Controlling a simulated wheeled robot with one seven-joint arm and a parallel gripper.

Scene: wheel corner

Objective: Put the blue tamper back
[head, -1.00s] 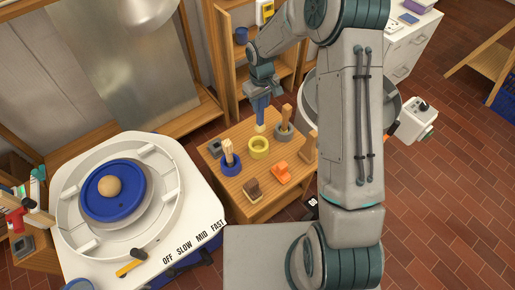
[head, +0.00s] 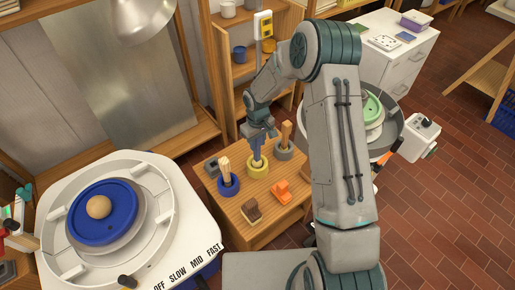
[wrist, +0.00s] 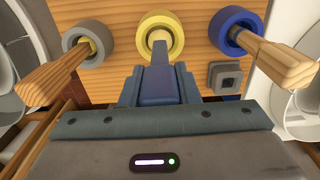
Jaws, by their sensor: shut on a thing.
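A blue ring holder (head: 229,187) and a grey ring holder (head: 284,152) stand either side, each with a wooden tool in it. A brown block (head: 251,211), an orange piece (head: 281,192) and a grey square piece (head: 213,166) are on the table. The potter's wheel (head: 165,238) is left.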

